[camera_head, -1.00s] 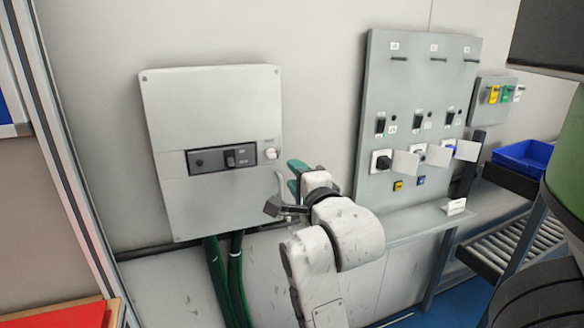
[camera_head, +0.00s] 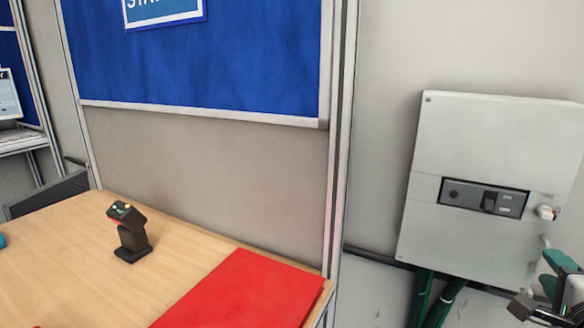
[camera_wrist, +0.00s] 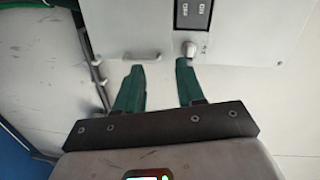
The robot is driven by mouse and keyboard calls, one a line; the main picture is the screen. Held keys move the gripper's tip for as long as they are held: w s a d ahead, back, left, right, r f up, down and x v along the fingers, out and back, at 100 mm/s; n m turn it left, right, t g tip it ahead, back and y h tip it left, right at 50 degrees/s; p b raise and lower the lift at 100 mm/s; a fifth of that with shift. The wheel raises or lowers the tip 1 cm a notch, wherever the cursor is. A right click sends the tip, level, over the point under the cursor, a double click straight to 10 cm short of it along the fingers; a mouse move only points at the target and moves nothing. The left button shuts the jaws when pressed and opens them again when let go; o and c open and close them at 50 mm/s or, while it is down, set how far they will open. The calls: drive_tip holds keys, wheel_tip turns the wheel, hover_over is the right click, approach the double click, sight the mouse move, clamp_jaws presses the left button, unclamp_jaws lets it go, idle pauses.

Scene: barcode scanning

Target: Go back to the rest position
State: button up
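My gripper (camera_head: 556,272) shows at the right edge of the head view, partly cut off by the frame. It is in front of the lower right part of a grey wall cabinet (camera_head: 470,140). In the wrist view my gripper (camera_wrist: 160,70) has its two green fingers apart with nothing between them. The cabinet face (camera_wrist: 240,35) lies ahead of the fingertips. A round knob (camera_wrist: 189,49) is just past the right finger, and a cabinet handle (camera_wrist: 141,56) is beyond the left one. I cannot tell whether either finger touches the cabinet.
A wooden table (camera_head: 60,240) at the lower left carries a black scanner on a stand (camera_head: 130,235) and a red mat (camera_head: 245,295). A metal frame post (camera_head: 340,150) stands between table and cabinet. Green cables (camera_head: 424,295) run below the cabinet.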

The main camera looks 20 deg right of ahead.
drive_tip(key=a+f+n+g+y, duration=0.1)
drive_tip(key=a+f+n+y, duration=0.1)
drive_tip(key=a+f+n, duration=0.35)
drive_tip(key=w+a+f+n+g+y, duration=0.1)
drive_tip(key=a+f+n+g+y, duration=0.15)
drive_tip(key=f, duration=0.55)
drive_tip(key=a+f+n+y, duration=0.3)
drive_tip(key=a+f+n, duration=0.15)
drive_tip(key=f, duration=0.25)
drive_tip(key=s+a+f+n+g+y, duration=0.4)
drive_tip(key=s+a+f+n+g, duration=0.3)
drive_tip(key=s+a+f+n, duration=0.5)
wheel_tip(320, 180, down, 3)
drive_tip(key=shift+a+f+n, duration=0.1)
drive_tip(key=shift+a+n, duration=0.25)
drive_tip(key=shift+a, duration=0.3)
drive_tip(key=shift+c, duration=0.3)
